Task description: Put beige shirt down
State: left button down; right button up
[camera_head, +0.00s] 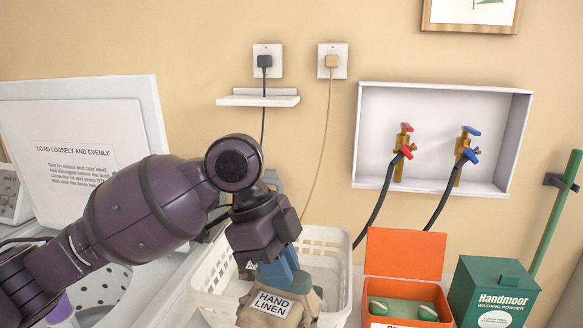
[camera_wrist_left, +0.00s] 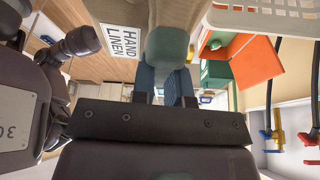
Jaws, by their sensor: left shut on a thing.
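My left gripper (camera_head: 281,270) reaches over the white basket (camera_head: 213,289), its blue fingers pointing down. A white HAND LINEN label (camera_head: 271,307) shows just below the gripper. I cannot tell whether the shirt touches the basket. My right gripper is not in view.
An open orange box (camera_head: 405,254) with green items stands right of the basket, beside a green Handmoor washing powder box (camera_head: 494,292). A raised white lid (camera_head: 80,130) is at left. Wall taps (camera_head: 402,150) with hoses and a beige cord (camera_head: 325,140) are behind.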

aim_at(263, 308)
pick_arm(q)
jog(key=shift+s+d, duration=0.3)
jog(key=shift+d, duration=0.35)
jog(key=a+f+n+t, duration=0.1)
jog(key=f+n, duration=0.1)
jog(key=a+f+n+t, duration=0.1)
jog(key=a+f+n, duration=0.1)
jog(key=f+n, duration=0.1)
jog(key=w+a+f+n, duration=0.1)
jog(key=f+n, duration=0.1)
jog(key=f, duration=0.1)
jog(key=shift+a+f+n+t, duration=0.15)
jog(key=shift+n+t, duration=0.15)
jog(key=shift+t, duration=0.1)
jog(key=a+f+n+t+y, duration=0.1)
jog(key=a+f+n+y, duration=0.1)
jog(key=a+f+n, duration=0.3)
jog(key=a+f+n+t+y, duration=0.2)
jog(key=a+f+n, duration=0.2)
jog(key=a+n, duration=0.5)
jog(key=shift+s+a+f+n, duration=0.25)
jog(key=shift+a+f+n, duration=0.15)
jog(key=shift+a, duration=0.8)
jog(key=shift+r, duration=0.1)
